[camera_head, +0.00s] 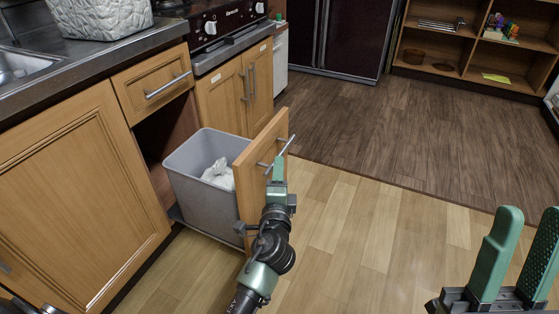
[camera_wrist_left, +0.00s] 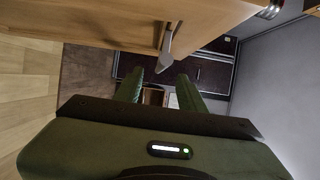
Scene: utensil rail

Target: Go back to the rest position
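My left gripper (camera_head: 279,168) is at the outer face of the pull-out bin door (camera_head: 258,165), close to its metal bar handle (camera_head: 287,146). In the left wrist view its two green fingers (camera_wrist_left: 160,82) stand apart, and the handle (camera_wrist_left: 168,46) shows just beyond the tips, near the gap. I cannot tell whether they touch it. My right gripper (camera_head: 518,258) is at the lower right of the head view, its green fingers apart with nothing between them.
The bin unit is pulled out, with a grey bin (camera_head: 207,187) holding a white bag (camera_head: 218,174). Wooden cabinets (camera_head: 75,195) and a counter line the left. A shelf unit (camera_head: 478,50) stands at the back right. The floor (camera_head: 350,215) to the right is clear.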

